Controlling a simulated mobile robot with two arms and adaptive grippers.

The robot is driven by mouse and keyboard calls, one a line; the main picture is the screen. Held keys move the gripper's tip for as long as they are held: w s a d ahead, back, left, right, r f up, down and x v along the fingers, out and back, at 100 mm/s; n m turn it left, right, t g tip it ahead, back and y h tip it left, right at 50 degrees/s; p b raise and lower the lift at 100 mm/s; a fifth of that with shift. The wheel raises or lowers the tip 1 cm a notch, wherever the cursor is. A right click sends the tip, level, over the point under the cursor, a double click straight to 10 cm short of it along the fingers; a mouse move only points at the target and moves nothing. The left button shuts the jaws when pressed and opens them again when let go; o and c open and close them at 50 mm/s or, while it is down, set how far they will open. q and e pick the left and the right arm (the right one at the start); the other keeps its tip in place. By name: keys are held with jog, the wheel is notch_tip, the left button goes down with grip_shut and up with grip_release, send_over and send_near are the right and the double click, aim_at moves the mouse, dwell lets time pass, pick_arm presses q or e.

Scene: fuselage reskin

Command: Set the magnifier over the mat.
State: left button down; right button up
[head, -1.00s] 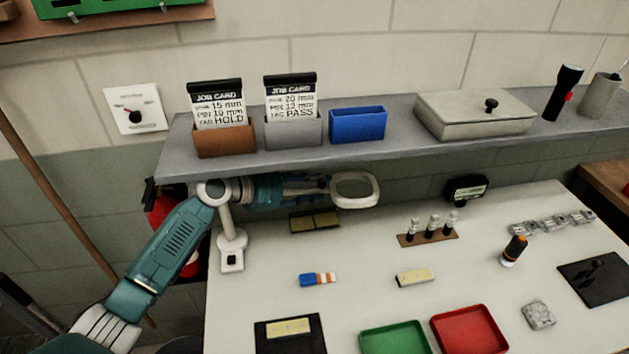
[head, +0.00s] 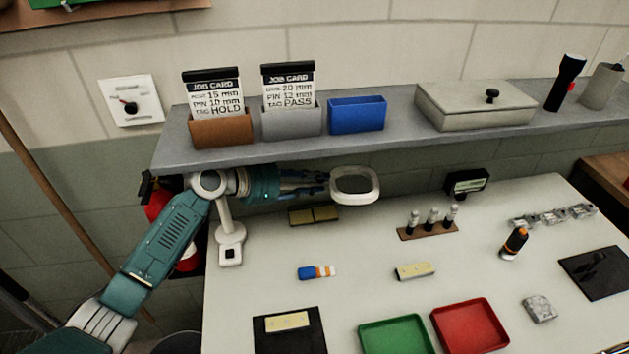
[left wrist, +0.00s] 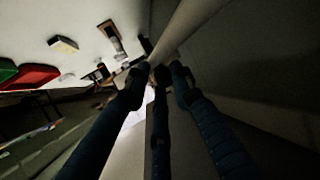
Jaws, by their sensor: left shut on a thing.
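The magnifier has a pale rounded ring with a lens (head: 355,185), out in front of the shelf's underside. A white post and foot (head: 230,252) stand at the table's left edge; my arm hides how they join the ring. My left gripper (head: 322,183) is shut on the magnifier's near-left side, where its dark fingers meet the rim. In the left wrist view the fingers (left wrist: 158,78) are close together in shadow, and what they hold is hard to make out. A black mat (head: 270,342) with a pale block (head: 287,320) lies at the front left, below the ring. My right gripper is not seen.
The grey shelf (head: 400,138) hangs just above my left arm. A blue-and-orange item (head: 316,272), a pale block (head: 414,271), a green tray (head: 367,342) and a red tray (head: 440,327) lie on the table. Another dark mat (head: 590,280) lies right.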

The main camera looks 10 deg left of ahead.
pick_arm(q)
jog(key=s+a+m+g+h+b, duration=0.3)
jog(key=s+m+g+b, duration=0.5)
jog(key=s, duration=0.9)
jog(key=shift+s+a+r+m+g+b, duration=0.3)
jog(key=shift+g+b, duration=0.3)
jog(key=shift+b, duration=1.3)
jog(key=shift+f, duration=0.1)
jog(key=shift+d+h, duration=0.1)
jog(key=shift+h, duration=0.2)
jog(key=c, duration=1.7)
grip_release()
jog(key=shift+o, duration=0.4)
jog(key=shift+s+f, duration=0.1)
